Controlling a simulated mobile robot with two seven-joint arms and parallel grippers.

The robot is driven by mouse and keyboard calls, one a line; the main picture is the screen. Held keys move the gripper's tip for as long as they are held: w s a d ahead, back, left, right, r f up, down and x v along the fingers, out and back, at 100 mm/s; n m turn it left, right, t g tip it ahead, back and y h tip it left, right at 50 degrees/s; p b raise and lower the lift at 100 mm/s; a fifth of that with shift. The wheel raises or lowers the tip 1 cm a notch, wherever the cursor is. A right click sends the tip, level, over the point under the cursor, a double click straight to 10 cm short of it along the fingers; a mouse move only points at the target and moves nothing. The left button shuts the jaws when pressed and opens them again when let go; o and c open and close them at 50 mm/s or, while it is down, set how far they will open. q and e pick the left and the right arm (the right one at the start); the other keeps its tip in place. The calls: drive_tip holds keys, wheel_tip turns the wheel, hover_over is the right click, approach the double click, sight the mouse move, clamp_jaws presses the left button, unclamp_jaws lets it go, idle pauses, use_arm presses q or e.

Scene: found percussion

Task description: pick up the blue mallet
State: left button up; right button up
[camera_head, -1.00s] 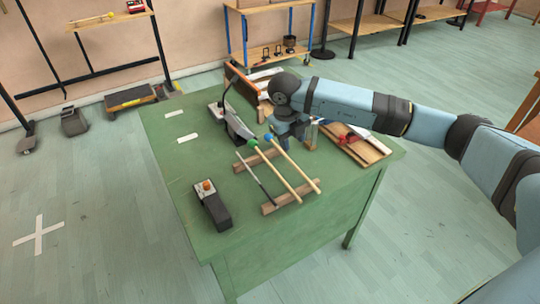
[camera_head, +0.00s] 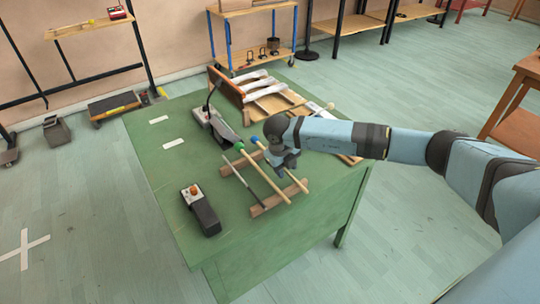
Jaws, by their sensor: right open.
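The blue mallet has a blue head (camera_head: 254,139) and a pale wooden shaft (camera_head: 297,183). It is the rightmost of the sticks lying across two wooden rests on the green table. A green-headed mallet (camera_head: 239,146) and a dark stick (camera_head: 243,180) lie to its left. My right gripper (camera_head: 285,165) is open and points down over the middle of the blue mallet's shaft. It hides part of the shaft, and I cannot tell whether it touches. My left gripper is out of view.
The front wooden rest (camera_head: 270,203) carries the shaft ends. A black box with an orange button (camera_head: 203,212) stands at the table's front left. A grey device (camera_head: 215,127) and a wooden rack with pale bars (camera_head: 262,92) stand behind. The table's left side is mostly clear.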

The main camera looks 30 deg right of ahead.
drive_tip(key=shift+f, duration=0.4)
clamp_jaws()
drive_tip(key=shift+r, duration=0.15)
